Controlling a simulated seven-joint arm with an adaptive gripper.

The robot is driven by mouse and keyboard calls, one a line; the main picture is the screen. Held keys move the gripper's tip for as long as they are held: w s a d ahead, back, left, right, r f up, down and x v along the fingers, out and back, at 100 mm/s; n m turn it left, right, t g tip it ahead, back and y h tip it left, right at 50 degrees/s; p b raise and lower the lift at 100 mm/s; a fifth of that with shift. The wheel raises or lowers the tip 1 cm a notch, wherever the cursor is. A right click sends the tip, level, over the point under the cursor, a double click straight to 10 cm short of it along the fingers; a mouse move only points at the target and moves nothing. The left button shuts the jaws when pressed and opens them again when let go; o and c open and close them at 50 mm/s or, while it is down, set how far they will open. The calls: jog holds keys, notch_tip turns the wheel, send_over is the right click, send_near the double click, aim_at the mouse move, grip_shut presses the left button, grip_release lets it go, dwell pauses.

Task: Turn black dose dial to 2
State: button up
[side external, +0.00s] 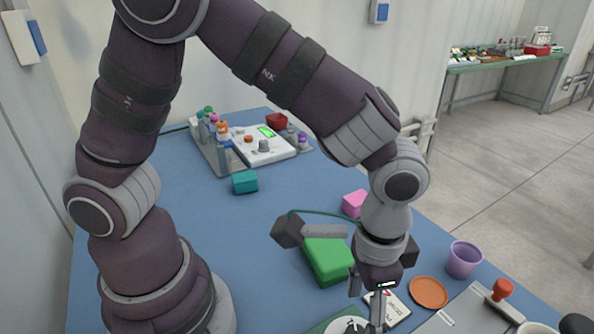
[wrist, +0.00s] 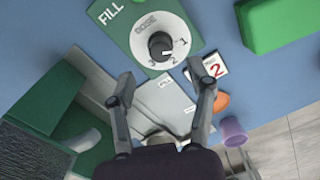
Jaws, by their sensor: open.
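The black dose dial (wrist: 160,45) is a round knob on a white disc (wrist: 143,30) marked DOSE with 1, 2 and 3. The disc sits on a green plate (wrist: 106,42) marked FILL. In the wrist view, 1 is right of the knob, 2 at lower right and 3 below. I cannot surely read where the knob points. My gripper (wrist: 158,78) is open and empty, its fingertips apart on either side below the knob. In the side external view my gripper (side external: 367,298) hangs over the plate, which the frame's bottom edge cuts. A white card (wrist: 214,66) with a red 2 lies beside the plate.
A green block (side external: 330,261) and a pink block (side external: 354,204) lie near my wrist. An orange saucer (side external: 429,291) and purple cup (side external: 464,259) stand right. A grey panel (side external: 466,312) bears a red knob (side external: 502,289). The blue table is clear around the teal block (side external: 245,182).

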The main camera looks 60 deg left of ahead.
aim_at(356, 333)
notch_tip(356, 333, down, 5)
jog(key=shift+f, duration=0.1)
jog(key=shift+c, duration=0.3)
grip_shut()
